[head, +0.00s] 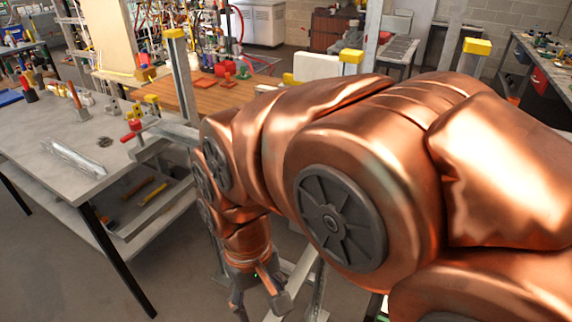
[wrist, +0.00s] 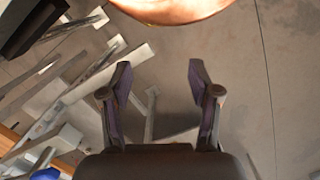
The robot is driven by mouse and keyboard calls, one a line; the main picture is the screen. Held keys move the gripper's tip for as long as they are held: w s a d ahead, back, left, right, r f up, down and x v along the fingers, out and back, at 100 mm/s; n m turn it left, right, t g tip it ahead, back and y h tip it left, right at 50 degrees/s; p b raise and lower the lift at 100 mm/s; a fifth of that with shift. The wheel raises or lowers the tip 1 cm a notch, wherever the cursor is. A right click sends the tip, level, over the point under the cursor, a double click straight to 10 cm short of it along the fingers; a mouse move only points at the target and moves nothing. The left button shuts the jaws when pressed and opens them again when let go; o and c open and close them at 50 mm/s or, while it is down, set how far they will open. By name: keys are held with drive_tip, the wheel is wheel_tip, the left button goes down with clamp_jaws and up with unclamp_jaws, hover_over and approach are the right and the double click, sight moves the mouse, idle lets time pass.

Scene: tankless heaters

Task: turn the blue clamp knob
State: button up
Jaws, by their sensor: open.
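My gripper (head: 261,300) hangs low at the end of my copper-coloured arm in the head view, above the floor beside a metal frame. In the wrist view my gripper (wrist: 158,72) is open, with its two dark fingers apart and nothing between them. A small blue part (wrist: 44,158) shows at the lower left edge of the wrist view, on or beside the pale metal frame. It is small and partly cut off, so I cannot tell if it is the clamp knob. I cannot make out a blue knob in the head view; my arm hides much of the frame.
Metal frame bars (wrist: 75,85) lie left of my fingers in the wrist view. A grey workbench (head: 60,165) with tools stands at left, and a wooden-topped table (head: 205,92) behind. Bare floor (wrist: 235,90) is at right in the wrist view.

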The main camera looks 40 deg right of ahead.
drive_tip(key=w+d+r+m, duration=0.3)
drive_tip(key=d+r+m, duration=0.2)
drive_tip(key=d+m, duration=0.1)
drive_tip(key=w+d+r+m+t+p, duration=0.1)
drive_tip(key=w+d+r+m, duration=0.2)
drive_tip(key=d+r+m, duration=0.2)
drive_tip(key=w+d+r+m, duration=0.3)
drive_tip(key=d+r+m, duration=0.2)
drive_tip(key=d+m, duration=0.4)
drive_tip(key=shift+d+r+m+t+p, duration=0.15)
drive_tip(key=shift+r+m+t+p, duration=0.2)
drive_tip(key=shift+m, duration=0.75)
drive_tip(key=shift+w+d+r+m, duration=0.15)
drive_tip(key=shift+d+r+m, duration=0.1)
drive_tip(key=shift+d+m, duration=0.35)
drive_tip(key=shift+f+p, duration=0.65)
drive_tip(key=shift+f, duration=3.2)
drive_tip(key=shift+c, duration=0.2)
drive_tip(key=c, duration=1.1)
